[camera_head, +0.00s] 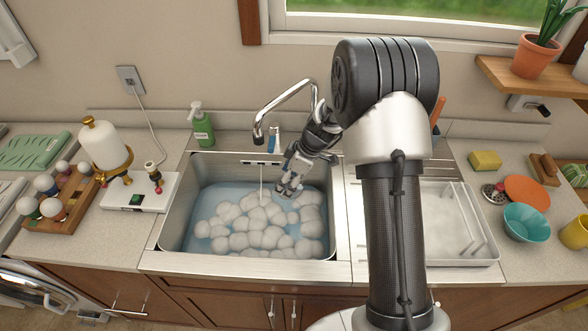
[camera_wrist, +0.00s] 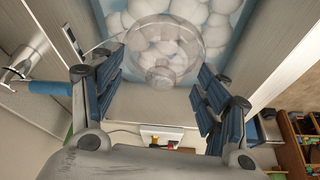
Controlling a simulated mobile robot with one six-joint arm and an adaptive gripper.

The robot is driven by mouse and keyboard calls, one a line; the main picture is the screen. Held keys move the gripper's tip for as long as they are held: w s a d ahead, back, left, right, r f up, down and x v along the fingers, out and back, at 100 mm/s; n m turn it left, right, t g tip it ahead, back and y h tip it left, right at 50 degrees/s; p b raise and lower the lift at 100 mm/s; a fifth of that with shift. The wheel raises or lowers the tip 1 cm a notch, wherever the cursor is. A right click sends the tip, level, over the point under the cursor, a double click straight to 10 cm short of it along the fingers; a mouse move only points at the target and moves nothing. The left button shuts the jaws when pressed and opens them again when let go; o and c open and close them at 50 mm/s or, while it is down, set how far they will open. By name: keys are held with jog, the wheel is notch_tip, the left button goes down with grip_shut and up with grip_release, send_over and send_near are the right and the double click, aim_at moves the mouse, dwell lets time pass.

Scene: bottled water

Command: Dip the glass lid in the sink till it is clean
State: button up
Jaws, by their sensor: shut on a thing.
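The glass lid (camera_wrist: 160,45) is clear and round, with a knob on the side toward me in the wrist view. It is between the fingertips of my gripper (camera_wrist: 160,64), which is shut on it, with foam behind it. In the head view my gripper (camera_head: 289,184) points down over the back right of the sink (camera_head: 172,215); the lid is hard to make out there. The sink holds bluish water and many white foam balls (camera_head: 255,225). I cannot tell whether the lid touches the water, or whether it is clean.
A metal tap (camera_head: 285,98) arches over the sink's back, left of my gripper, with a thin pale line below it. A green soap bottle (camera_head: 202,127) stands behind. A white rack (camera_head: 460,225) is at the right; a wooden tray (camera_head: 62,218) is at the left.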

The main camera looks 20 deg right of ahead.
aim_at(288, 185)
jog(key=shift+d+f+b, duration=0.1)
jog(key=shift+f+b, duration=0.5)
jog(key=shift+f, duration=0.95)
notch_tip(288, 185, down, 22)
jog(key=b, duration=1.2)
jog(key=shift+r+b, duration=0.1)
jog(key=shift+b, duration=0.3)
jog(key=shift+f, duration=1.15)
dwell(2.1)
